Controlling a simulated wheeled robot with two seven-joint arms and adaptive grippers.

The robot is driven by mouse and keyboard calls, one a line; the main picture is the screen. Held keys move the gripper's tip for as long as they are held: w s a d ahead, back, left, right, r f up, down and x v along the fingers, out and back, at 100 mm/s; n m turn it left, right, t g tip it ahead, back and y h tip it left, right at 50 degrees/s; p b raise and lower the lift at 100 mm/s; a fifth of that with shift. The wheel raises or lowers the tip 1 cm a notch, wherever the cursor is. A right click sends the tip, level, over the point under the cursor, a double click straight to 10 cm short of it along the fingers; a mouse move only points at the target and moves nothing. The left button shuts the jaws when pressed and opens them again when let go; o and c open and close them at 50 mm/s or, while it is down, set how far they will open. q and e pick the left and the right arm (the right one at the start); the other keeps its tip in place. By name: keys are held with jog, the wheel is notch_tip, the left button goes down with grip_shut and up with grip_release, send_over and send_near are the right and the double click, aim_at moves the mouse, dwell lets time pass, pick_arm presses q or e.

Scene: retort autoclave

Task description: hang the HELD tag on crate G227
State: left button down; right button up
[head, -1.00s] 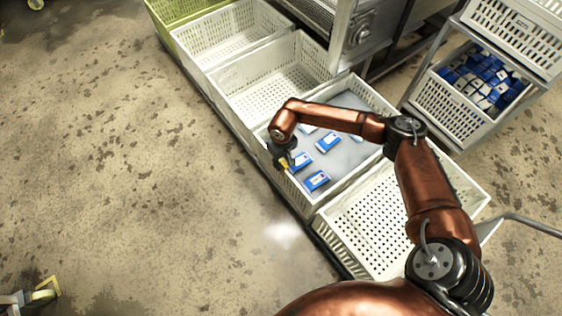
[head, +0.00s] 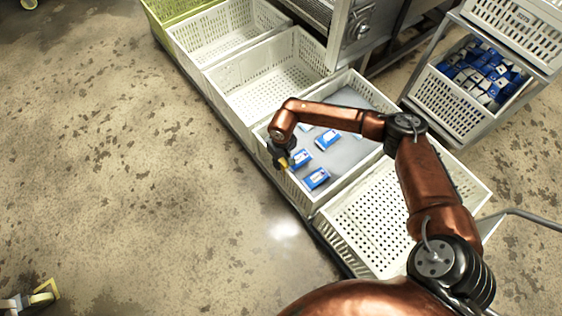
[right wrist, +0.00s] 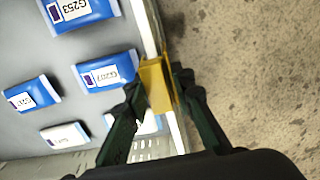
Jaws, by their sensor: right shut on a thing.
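My right gripper (head: 282,157) is shut on a yellow tag (head: 285,163) at the left wall of a white crate (head: 301,199). In the right wrist view the tag (right wrist: 156,86) sits between the dark fingers (right wrist: 158,92), across the line of the crate's pale rim (right wrist: 150,30). I cannot tell whether it touches or hooks over the rim. No writing on the tag is legible. The crate holds blue-and-white packs (right wrist: 107,73) on a grey sheet; one reads G253. No crate label is readable. My left gripper is not in view.
An empty white crate (head: 352,243) stands nearer in the row; empty crates (head: 262,85) and a green one (head: 160,25) continue beyond. A rack with a crate of blue packs (head: 440,105) stands at right. The concrete floor (head: 130,170) at left is mostly clear.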

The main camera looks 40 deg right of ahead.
jog(key=o, duration=1)
notch_tip(320, 180, up, 12)
dwell(0.5)
